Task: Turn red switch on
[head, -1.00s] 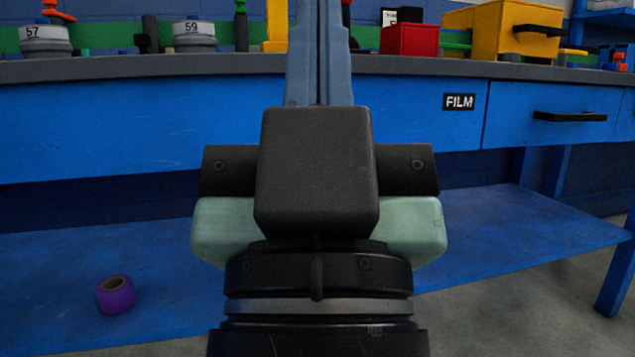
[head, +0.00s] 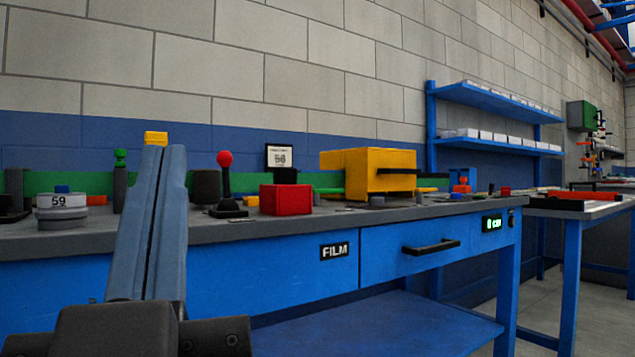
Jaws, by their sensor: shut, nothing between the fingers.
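My gripper (head: 163,152) is at the lower left of the head view. Its two long grey-blue fingers are together, with nothing between them, and point up and away over the bench. No part is clearly marked as the red switch. A red block (head: 287,201) with a black piece (head: 285,175) at its top sits on the bench, right of the fingers. A red ball-topped black lever (head: 225,160) stands upright between the fingers and the block. A small red knob (head: 505,191) is at the bench's right end. I cannot tell any switch's position.
The blue bench (head: 275,292) has a FILM label and a drawer with a black handle (head: 431,246). A grey dial marked 59 (head: 62,211) is left of my fingers. Another table (head: 580,209) stands at right.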

